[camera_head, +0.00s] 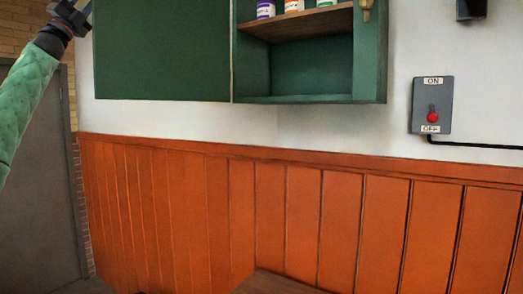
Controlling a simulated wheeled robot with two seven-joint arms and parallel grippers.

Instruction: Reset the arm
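My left arm, in a green quilted sleeve, comes in from the left edge in the head view. Its dark gripper (72,16) is raised at the upper left, beside the green cabinet door, and is partly cut off by the top edge. I cannot tell whether its fingers are open or shut, and I see nothing clearly held in it. My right gripper is not in view.
A green wall cabinet (370,70) has its right part open, with several small containers on a wooden shelf (300,24). A grey ON/OFF switch box (432,105) with a red knob hangs at right. Orange panelling (300,215) covers the lower wall. A brown surface (275,284) shows below.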

